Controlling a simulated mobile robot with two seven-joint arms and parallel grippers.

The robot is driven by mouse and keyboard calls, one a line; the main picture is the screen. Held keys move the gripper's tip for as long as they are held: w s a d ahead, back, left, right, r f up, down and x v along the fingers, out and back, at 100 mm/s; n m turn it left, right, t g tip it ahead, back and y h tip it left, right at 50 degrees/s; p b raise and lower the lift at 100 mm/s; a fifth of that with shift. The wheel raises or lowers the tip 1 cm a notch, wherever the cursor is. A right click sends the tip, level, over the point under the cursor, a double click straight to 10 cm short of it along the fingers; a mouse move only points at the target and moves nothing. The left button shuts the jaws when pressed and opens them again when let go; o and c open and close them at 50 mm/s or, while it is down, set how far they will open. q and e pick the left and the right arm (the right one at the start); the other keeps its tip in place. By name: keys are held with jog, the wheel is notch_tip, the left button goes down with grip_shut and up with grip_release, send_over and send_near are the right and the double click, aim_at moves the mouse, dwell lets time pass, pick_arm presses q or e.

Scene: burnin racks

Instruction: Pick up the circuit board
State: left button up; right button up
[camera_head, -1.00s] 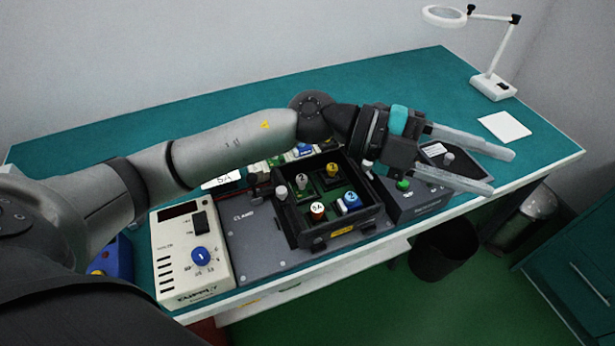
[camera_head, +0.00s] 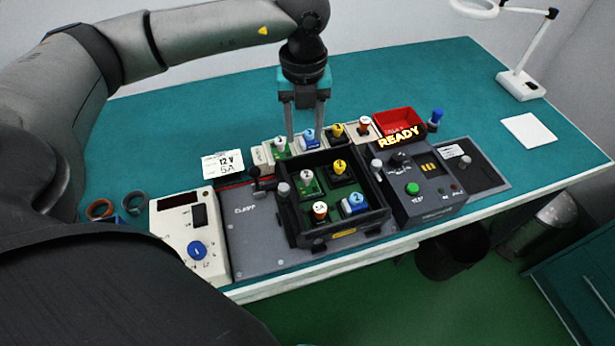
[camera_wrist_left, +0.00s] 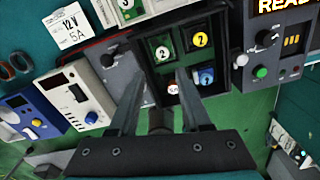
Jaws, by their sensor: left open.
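In the head view, green circuit board surface (camera_head: 333,214) shows inside a black open frame (camera_head: 292,215), which sits on a grey plate marked CLAMP (camera_head: 252,237). Parts with white, yellow, orange and blue numbered caps stand on it; they hide much of the green, and I cannot tell whether it is one board. My left gripper (camera_head: 305,138) is open and empty, pointing down behind the frame, over the row of capped parts. In the left wrist view its fingers (camera_wrist_left: 160,85) are apart, with the frame beyond them. My right gripper is not in view.
A row of capped parts (camera_head: 309,138) stands behind the frame. A cream supply box (camera_head: 190,237) is left, a dark test box (camera_head: 421,185) right. A red bin (camera_head: 398,123) with a READY sign is behind. The teal table (camera_head: 420,80) is clear at the back.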

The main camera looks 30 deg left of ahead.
pick_arm(q)
send_over(307, 174)
jog(key=f, duration=0.6)
jog(key=shift+a+f, duration=0.2)
jog(key=shift+a, duration=0.1)
jog(key=shift+d+f, duration=0.15)
jog(key=shift+f, duration=1.2)
jog(key=shift+d+f, duration=0.1)
jog(key=shift+f, duration=1.2)
grip_shut()
